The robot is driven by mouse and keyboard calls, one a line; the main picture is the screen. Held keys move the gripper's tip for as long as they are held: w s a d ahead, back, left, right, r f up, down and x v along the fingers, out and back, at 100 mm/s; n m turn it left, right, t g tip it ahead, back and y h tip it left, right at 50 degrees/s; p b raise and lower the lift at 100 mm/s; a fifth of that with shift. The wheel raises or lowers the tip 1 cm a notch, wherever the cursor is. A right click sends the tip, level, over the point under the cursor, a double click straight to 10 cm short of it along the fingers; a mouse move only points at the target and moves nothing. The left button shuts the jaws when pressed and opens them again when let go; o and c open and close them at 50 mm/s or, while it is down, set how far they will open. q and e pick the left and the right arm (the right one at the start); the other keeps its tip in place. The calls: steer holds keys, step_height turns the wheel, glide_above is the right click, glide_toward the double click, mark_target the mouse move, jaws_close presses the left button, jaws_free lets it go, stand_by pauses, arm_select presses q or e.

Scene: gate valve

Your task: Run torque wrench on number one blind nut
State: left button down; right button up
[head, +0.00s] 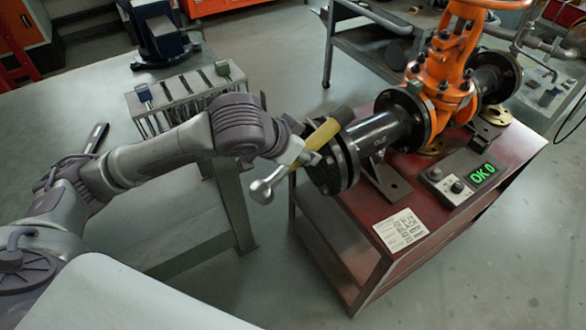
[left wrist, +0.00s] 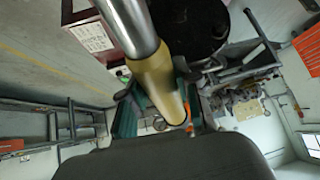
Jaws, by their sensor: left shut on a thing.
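My left gripper (head: 300,148) is shut on the torque wrench, which has a yellow sleeve (head: 324,132), a dark end and a silver part with a rounded knob (head: 262,190). The wrench lies slanted in front of the black blind flange (head: 342,165) on the left end of the pipe. The dark end overlaps the flange's upper edge; I cannot tell whether it touches a nut. In the left wrist view the wrench's yellow sleeve (left wrist: 158,82) and silver shaft cross the middle, beside the dark flange (left wrist: 190,25). The number one nut is not clear. My right gripper is not in view.
The orange gate valve (head: 445,70) and pipe stand on a dark red cart (head: 360,255). A box with a green "OK 0" display (head: 482,174) and a white label sheet (head: 401,229) lie on it. A grey workbench (head: 60,115) with a tool rack (head: 185,97) stands left.

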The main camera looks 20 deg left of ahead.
arm_select(q)
steer(key=m+t+h+b, duration=0.1)
steer(key=d+m+h, duration=0.1)
steer(key=m, duration=0.1)
steer(key=f+m+t+h+b, duration=0.1)
steer(key=shift+w+d+f+t+b, duration=0.1)
steer(key=shift+w+d+t+b, duration=0.05)
steer(key=shift+w+t+b, duration=0.15)
steer(key=s+m+h+b, duration=0.2)
steer(key=h, duration=0.1)
steer(key=s+r+m+h+b, duration=0.1)
steer(key=m+h+b, duration=0.1)
steer(key=m+h, duration=0.1)
steer(key=s+m+h+b, duration=0.2)
steer(key=m+h+b, duration=0.1)
steer(key=h, duration=0.2)
steer(key=shift+s+d+r+t, duration=0.3)
steer(key=shift+s+d+t, duration=0.05)
steer(key=shift+d+t, duration=0.05)
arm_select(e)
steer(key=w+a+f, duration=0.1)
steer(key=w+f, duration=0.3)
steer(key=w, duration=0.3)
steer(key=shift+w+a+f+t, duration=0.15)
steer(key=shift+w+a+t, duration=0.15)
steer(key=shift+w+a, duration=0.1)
arm_select(q)
steer(key=shift+w, duration=0.1)
